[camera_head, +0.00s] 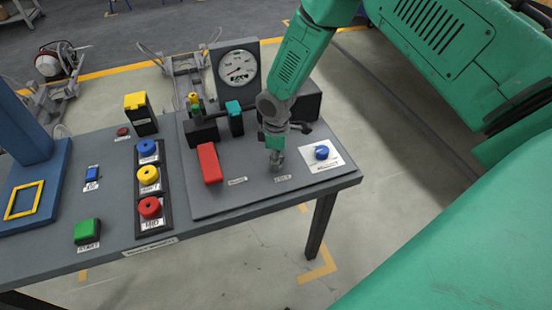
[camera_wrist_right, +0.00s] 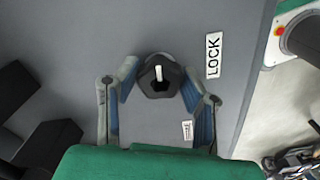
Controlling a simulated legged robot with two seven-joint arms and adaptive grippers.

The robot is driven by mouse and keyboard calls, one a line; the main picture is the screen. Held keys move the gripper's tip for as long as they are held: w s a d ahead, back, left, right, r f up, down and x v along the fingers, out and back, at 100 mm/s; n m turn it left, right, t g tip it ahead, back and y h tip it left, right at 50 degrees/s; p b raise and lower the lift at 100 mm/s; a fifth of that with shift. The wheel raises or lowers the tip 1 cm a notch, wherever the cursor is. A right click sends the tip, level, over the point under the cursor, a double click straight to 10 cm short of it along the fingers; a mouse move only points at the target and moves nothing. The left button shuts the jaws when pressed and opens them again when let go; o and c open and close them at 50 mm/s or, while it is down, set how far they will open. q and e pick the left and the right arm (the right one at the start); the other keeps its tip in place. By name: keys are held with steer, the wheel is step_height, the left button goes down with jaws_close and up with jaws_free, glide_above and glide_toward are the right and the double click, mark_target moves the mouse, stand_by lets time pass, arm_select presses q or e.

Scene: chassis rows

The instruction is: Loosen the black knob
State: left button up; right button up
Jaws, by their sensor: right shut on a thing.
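The black knob (camera_wrist_right: 160,76), with a white pointer mark on its top, sits on the grey panel beside the LOCK label (camera_wrist_right: 213,55) in the right wrist view. My right gripper (camera_wrist_right: 158,82) is around it, one finger on each side, and is shut on it. In the head view my right gripper (camera_head: 276,162) reaches straight down to the panel (camera_head: 250,195) and hides the knob. My left gripper is not in view.
A blue knob (camera_head: 321,152) on a white plate is close on the right. A red block-shaped handle (camera_head: 209,162) is on the left. A gauge (camera_head: 238,67) stands behind. Blue, yellow and red buttons (camera_head: 149,178) are further left. The table's front edge is near.

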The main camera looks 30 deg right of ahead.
steer(key=n, duration=0.3)
steer(key=shift+w+a+n, duration=0.1)
steer(key=shift+w+n, duration=0.1)
steer(key=shift+n, duration=0.2)
steer(key=n, duration=0.3)
steer(key=shift+n, duration=0.3)
steer(key=n, duration=0.5)
steer(key=shift+s+n, duration=0.25)
steer(key=shift+n, duration=0.05)
steer(key=shift+f, duration=0.1)
steer(key=o, duration=0.8)
steer(key=shift+c, duration=0.2)
steer(key=o, duration=0.4)
steer(key=shift+w+f, duration=0.1)
step_height(320, 180, up, 12)
